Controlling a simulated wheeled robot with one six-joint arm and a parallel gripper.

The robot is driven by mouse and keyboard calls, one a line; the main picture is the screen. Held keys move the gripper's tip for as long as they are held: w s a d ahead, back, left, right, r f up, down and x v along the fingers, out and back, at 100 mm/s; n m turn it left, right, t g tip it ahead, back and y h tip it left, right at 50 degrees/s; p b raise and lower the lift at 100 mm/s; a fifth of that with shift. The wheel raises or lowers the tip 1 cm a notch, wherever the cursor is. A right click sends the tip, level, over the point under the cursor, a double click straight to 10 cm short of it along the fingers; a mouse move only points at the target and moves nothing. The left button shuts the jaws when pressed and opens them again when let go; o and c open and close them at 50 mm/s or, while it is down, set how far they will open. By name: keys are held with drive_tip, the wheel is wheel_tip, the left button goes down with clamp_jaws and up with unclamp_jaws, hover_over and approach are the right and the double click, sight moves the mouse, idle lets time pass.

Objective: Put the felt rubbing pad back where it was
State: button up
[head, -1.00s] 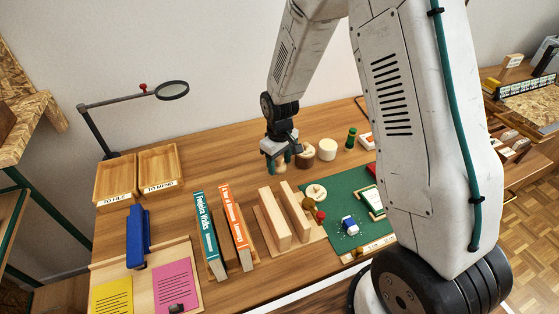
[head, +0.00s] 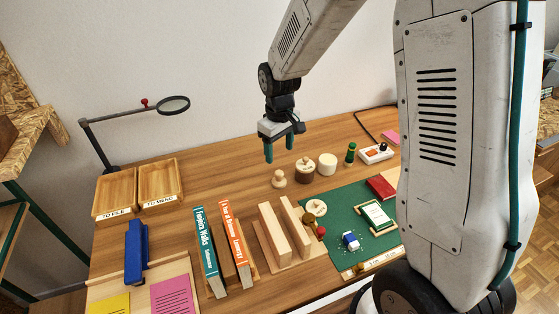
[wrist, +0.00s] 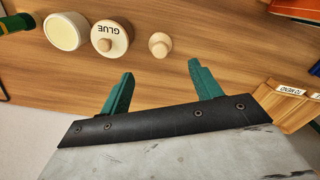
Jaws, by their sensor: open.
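A small pale wooden knob on a round base, which I take for the felt rubbing pad (head: 279,179), stands upright on the bare wooden bench, left of and in front of the glue pot. It also shows in the wrist view (wrist: 160,45). Its underside is hidden. My gripper (head: 279,154) is open and empty, with its green fingers pointing down above the knob and apart from it. In the wrist view the fingertips (wrist: 161,72) are wide apart, with bare bench between them and the knob beyond.
The glue pot (head: 305,170), a white tub (head: 327,163) and a green bottle (head: 350,154) stand in a row to the right. A green mat (head: 345,215) with small items, a wooden press (head: 283,236), upright books (head: 236,243) and trays (head: 160,183) surround some free bench.

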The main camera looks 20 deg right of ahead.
drive_tip(key=s+d+r+m, duration=0.2)
drive_tip(key=s+r, duration=1.2)
drive_tip(key=r, duration=0.1)
drive_tip(key=s+d+r+m+t, duration=0.1)
drive_tip(key=s+r, duration=0.3)
drive_tip(key=s, duration=1.2)
drive_tip(key=shift+m, duration=0.9)
